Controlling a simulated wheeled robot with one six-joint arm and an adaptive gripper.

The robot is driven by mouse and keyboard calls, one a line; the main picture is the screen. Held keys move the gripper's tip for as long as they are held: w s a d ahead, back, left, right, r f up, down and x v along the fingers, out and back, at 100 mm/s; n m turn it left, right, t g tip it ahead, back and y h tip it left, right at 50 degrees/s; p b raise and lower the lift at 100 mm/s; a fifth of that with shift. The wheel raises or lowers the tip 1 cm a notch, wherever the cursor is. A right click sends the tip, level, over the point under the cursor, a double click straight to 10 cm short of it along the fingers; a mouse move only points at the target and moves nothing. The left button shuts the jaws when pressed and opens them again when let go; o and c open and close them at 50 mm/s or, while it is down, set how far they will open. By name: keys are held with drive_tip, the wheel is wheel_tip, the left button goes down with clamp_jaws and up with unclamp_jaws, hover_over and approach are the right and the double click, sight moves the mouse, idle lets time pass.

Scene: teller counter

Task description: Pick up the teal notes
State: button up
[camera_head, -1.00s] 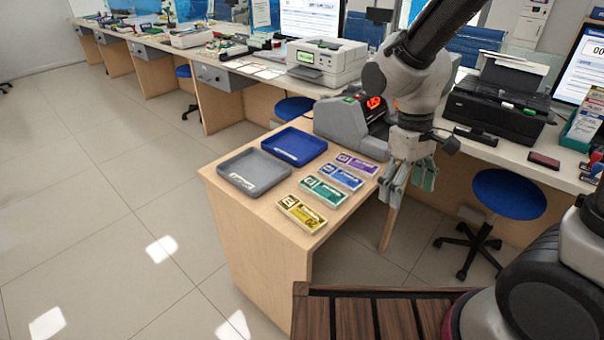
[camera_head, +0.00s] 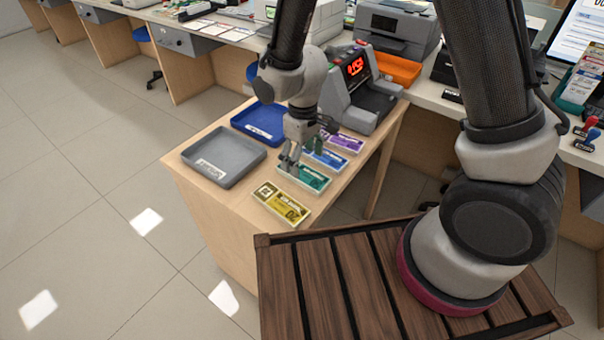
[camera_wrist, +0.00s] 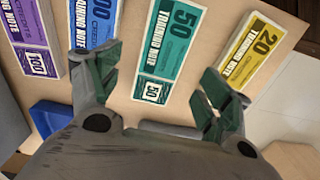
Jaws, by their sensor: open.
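The teal notes (camera_head: 304,177) are a flat bundle marked 50 on the wooden side table, between the blue notes and the yellow notes. In the wrist view the teal notes (camera_wrist: 167,50) lie between my fingers' directions, beyond the fingertips. My gripper (camera_head: 289,162) is over the near left end of the teal bundle and hides part of it. In the wrist view my gripper (camera_wrist: 160,80) is open and empty, one finger near the blue notes (camera_wrist: 92,22) and the other by the yellow notes (camera_wrist: 246,52).
Purple notes (camera_head: 346,142) lie beyond the blue ones. A grey tray (camera_head: 224,177) and a blue tray (camera_head: 240,122) stand on the table's left. A grey machine with a red display (camera_head: 352,88) stands at the back. The slatted wooden platform (camera_head: 320,285) is in front.

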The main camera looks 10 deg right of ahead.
sight(303, 172)
wheel_tip(303, 172, down, 4)
drive_tip(key=shift+s+f, duration=0.1)
drive_tip(key=shift+f, duration=0.15)
drive_tip(key=c, duration=1.1)
drive_tip(key=shift+r, duration=0.1)
drive_tip(key=shift+c, duration=0.2)
